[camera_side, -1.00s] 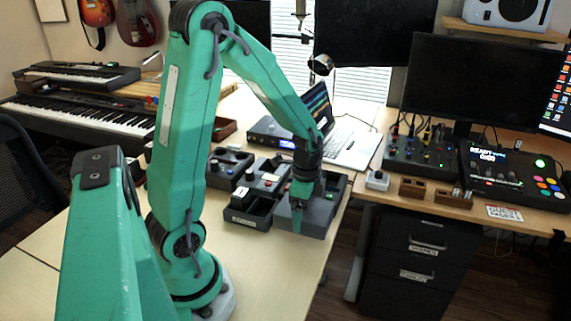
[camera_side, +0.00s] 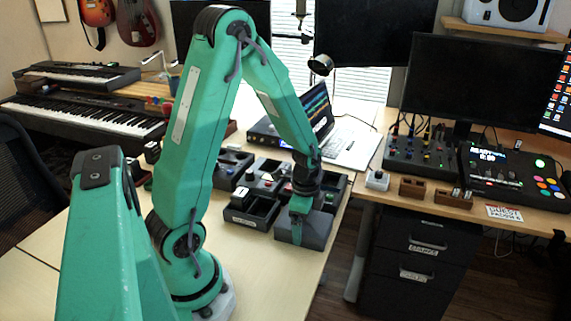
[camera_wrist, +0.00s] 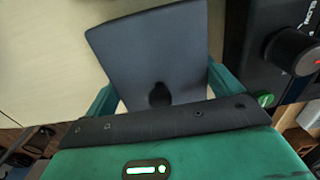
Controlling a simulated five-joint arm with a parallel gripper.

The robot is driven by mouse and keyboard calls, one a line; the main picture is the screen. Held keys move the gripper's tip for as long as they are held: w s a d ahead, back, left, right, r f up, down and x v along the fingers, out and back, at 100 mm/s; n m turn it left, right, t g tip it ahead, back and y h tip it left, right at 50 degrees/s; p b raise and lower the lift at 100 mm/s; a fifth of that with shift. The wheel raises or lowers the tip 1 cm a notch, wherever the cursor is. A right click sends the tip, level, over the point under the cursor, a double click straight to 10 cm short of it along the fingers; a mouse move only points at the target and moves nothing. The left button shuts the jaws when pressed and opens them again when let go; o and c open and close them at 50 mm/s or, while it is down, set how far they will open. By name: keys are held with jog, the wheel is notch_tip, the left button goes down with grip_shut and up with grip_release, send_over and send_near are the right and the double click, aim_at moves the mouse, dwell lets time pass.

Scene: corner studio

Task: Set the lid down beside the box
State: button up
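The lid (camera_side: 318,232) is a dark grey slab in the side view, at the near right end of the dark containers. My gripper (camera_side: 299,217) is shut on it, with one green finger down its near face. In the wrist view the lid (camera_wrist: 150,50) lies between the two green fingers of my gripper (camera_wrist: 160,95), with a dark round knob near its lower edge. The box (camera_side: 338,184) is dark and stands just behind the lid, partly hidden by my gripper. I cannot tell whether the lid touches the table or hangs just above it.
A labelled dark tray (camera_side: 262,222) and other small containers stand left of the lid. An open laptop (camera_side: 352,147) is behind. The pale table (camera_side: 285,280) is clear in front, and its right edge is close to the lid.

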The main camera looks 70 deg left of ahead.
jog(key=shift+o, duration=0.8)
jog(key=shift+r, duration=0.1)
jog(key=shift+r, duration=6.05)
jog(key=s+d+r+n+t, duration=0.5)
jog(key=s+d+r+n, duration=0.3)
jog(key=d+r+n, duration=0.1)
notch_tip(320, 180, up, 2)
jog(key=shift+s+d+r+t, duration=0.1)
jog(key=shift+s+d+t, duration=0.2)
jog(key=shift+d, duration=0.25)
